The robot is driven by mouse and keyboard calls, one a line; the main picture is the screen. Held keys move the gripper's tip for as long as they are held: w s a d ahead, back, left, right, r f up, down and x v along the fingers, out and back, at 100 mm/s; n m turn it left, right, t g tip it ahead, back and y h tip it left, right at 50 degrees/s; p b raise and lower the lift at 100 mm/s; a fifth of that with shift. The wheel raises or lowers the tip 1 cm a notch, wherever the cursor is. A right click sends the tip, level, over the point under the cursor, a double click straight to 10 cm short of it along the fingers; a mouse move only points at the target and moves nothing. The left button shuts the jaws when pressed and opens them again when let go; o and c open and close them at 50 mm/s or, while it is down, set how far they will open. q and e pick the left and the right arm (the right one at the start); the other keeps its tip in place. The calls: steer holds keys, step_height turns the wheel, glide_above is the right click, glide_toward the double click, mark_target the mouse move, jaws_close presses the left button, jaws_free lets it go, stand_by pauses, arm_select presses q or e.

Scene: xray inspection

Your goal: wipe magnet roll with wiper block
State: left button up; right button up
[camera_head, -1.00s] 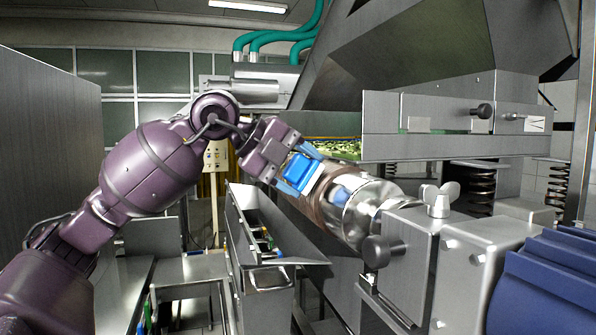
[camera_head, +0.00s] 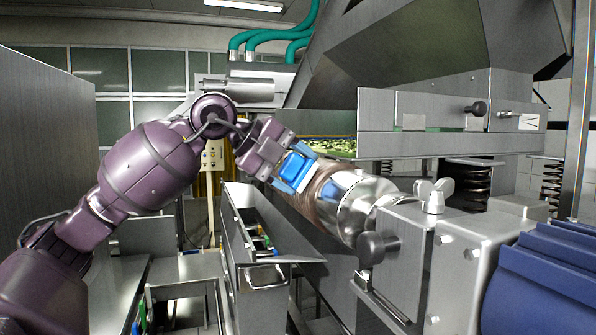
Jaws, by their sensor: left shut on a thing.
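My left gripper (camera_head: 287,170) is shut on the blue wiper block (camera_head: 293,166) in the head view. The block is at the upper left side of the magnet roll (camera_head: 352,199), a shiny metal cylinder with a brownish band. The block looks to be against or just above the roll; I cannot tell whether they touch. The far end of the roll is hidden behind my gripper and the block. My right gripper is not in view.
A metal housing with a wing knob (camera_head: 434,193) holds the roll's near end. A blue ribbed part (camera_head: 546,285) fills the lower right. A long steel guard (camera_head: 440,122) runs above the roll. A narrow metal trough (camera_head: 262,250) stands below left.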

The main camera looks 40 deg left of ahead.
arm_select(q)
steer(key=shift+w+a, duration=0.3)
steer(key=shift+a, duration=0.3)
steer(key=shift+w+a, duration=0.25)
steer(key=shift+a, duration=0.25)
steer(key=shift+w+a, duration=0.45)
steer(key=shift+a, duration=0.35)
steer(key=shift+w+a, duration=0.4)
steer(key=shift+a, duration=0.3)
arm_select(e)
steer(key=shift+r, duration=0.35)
arm_select(q)
steer(key=shift+w+a+p, duration=0.3)
steer(key=shift+w+a, duration=0.1)
steer(key=shift+a, duration=0.4)
steer(key=shift+w+a+p, duration=0.3)
steer(key=shift+w+a, duration=0.05)
steer(key=shift+a, duration=0.4)
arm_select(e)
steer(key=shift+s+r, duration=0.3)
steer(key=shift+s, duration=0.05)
